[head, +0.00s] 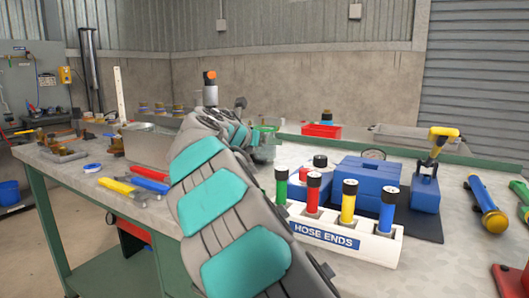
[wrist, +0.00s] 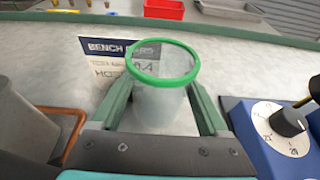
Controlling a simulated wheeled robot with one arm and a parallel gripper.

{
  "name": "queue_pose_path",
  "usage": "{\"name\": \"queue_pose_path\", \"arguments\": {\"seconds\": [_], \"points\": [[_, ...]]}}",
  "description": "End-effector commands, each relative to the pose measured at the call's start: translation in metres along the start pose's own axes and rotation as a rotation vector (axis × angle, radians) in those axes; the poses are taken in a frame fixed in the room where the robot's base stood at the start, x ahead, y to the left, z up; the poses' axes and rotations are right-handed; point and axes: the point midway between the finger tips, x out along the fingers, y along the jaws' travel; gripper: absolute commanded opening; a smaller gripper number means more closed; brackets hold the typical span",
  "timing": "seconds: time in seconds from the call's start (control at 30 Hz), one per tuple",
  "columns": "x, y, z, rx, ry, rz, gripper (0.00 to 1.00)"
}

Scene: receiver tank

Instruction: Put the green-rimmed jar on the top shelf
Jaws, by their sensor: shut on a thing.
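The green-rimmed jar (wrist: 160,100) is a clear glass with a bright green ring round its open top. In the wrist view it stands upright between the two green fingers of my gripper (wrist: 163,112), which is shut on it. In the head view the jar (head: 263,139) shows small beyond my arm, over the far part of the bench. My arm hides most of my gripper there. I cannot tell whether the jar's base touches the bench. I cannot make out a top shelf in either view.
A printed card (wrist: 103,62) is behind the jar. A blue box with a dial (wrist: 270,133) is close on the right, a grey container (wrist: 22,125) on the left. The white hose-ends rack (head: 340,238) stands right of my arm. A red tray (head: 321,130) is at the back.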

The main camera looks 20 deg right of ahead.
Motion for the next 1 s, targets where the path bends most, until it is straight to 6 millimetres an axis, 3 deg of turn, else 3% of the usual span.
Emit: {"name": "queue_pose_path", "arguments": {"seconds": [0.33,0.67,0.7,0.87,1.0], "points": [[0.011,-0.001,-0.033,-0.002,0.0,-0.003,0.14],[0.011,0.0,-0.034,-0.001,-0.001,0.0,0.14],[0.011,0.0,-0.035,-0.001,-0.001,0.001,0.82],[0.011,0.0,-0.035,0.0,-0.001,0.001,1.0],[0.011,0.0,-0.035,0.0,-0.001,0.001,1.0]]}}
